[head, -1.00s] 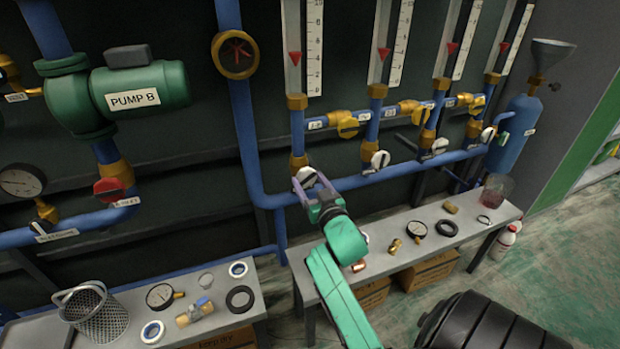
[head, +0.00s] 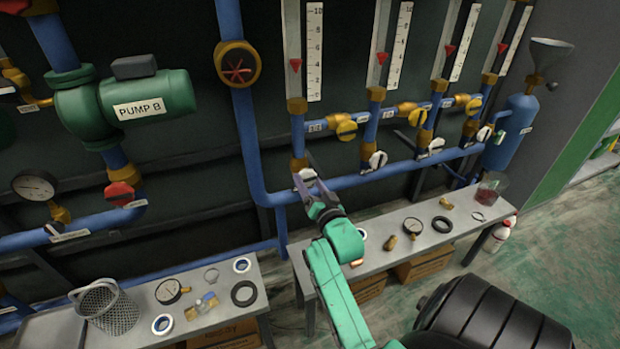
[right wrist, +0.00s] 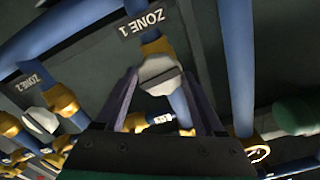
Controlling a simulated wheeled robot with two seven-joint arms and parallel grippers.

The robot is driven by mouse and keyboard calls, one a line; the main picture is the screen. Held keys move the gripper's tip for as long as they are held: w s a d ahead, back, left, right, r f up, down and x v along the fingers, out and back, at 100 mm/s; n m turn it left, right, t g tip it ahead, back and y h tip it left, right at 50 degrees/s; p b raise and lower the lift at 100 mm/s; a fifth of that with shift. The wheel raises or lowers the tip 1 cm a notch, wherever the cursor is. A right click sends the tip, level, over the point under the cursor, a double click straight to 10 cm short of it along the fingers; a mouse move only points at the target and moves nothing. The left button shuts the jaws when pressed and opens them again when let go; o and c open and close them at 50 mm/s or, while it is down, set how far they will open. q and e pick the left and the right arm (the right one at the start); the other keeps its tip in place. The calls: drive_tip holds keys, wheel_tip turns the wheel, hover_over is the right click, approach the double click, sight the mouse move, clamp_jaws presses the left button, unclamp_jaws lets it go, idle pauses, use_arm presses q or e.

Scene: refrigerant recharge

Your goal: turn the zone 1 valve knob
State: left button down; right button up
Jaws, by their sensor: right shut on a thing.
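The zone 1 valve knob (right wrist: 160,76) is white and round with a raised grip bar. It sits on a brass valve body at the foot of the first flow column, below the ZONE 1 label (right wrist: 144,20) in the right wrist view. In the head view the knob (head: 305,175) is partly hidden by my fingers. My right gripper (head: 309,180) reaches up to it from below. Its two dark fingers are around the knob, one on each side, also in the right wrist view (right wrist: 161,88). It is shut on the knob. My left gripper is not in view.
Similar white knobs (head: 377,160) and yellow knobs (head: 347,131) sit along the pipes to the right. A blue pipe (head: 400,164) runs beside the valve. Below is a grey bench (head: 470,233) with gauges and fittings.

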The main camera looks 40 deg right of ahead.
drive_tip(key=shift+f, duration=0.1)
drive_tip(key=o, duration=1.5)
drive_tip(key=shift+a, duration=0.1)
drive_tip(key=shift+c, duration=0.2)
drive_tip(key=shift+s, duration=0.15)
drive_tip(key=p+v, duration=0.4)
drive_tip(key=v, duration=0.2)
drive_tip(key=shift+s, duration=0.3)
drive_tip(key=shift+a, duration=0.1)
